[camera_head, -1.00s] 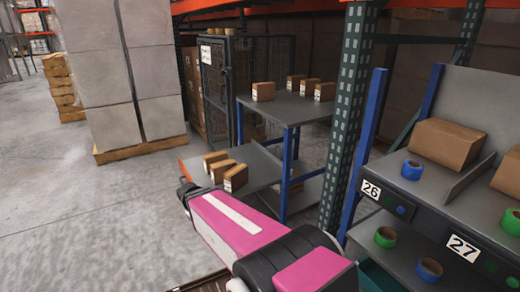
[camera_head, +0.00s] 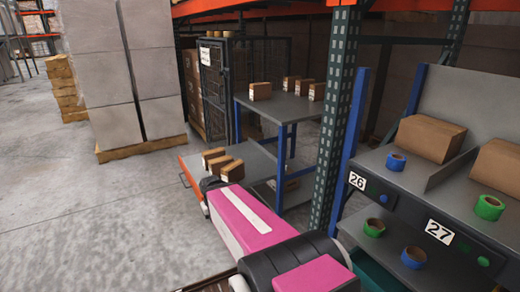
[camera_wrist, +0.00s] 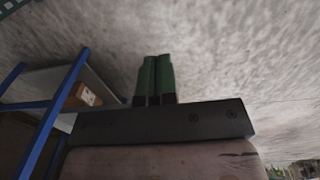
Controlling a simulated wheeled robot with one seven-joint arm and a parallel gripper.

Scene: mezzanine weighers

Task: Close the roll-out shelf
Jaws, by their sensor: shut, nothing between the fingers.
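The roll-out shelf (camera_head: 258,163) is the grey lower deck of a blue-posted rack in the head view. It stands pulled out to the left, past the upper deck. Its front edge is orange, with a handle (camera_head: 184,181) on it. Small brown boxes (camera_head: 231,170) stand on it near that edge. My pink arm covers part of its near side. In the wrist view my gripper (camera_wrist: 153,62) is shut and empty, its green fingers together over bare floor. A grey deck with a box (camera_wrist: 84,96) and blue posts shows to its left, apart from the fingers.
The upper deck (camera_head: 289,106) carries several boxes. A green rack upright (camera_head: 334,120) and a bench (camera_head: 413,189) with tape rolls and boxes stand close on the right. A wrapped pallet load (camera_head: 125,80) stands behind left. The floor at left is clear.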

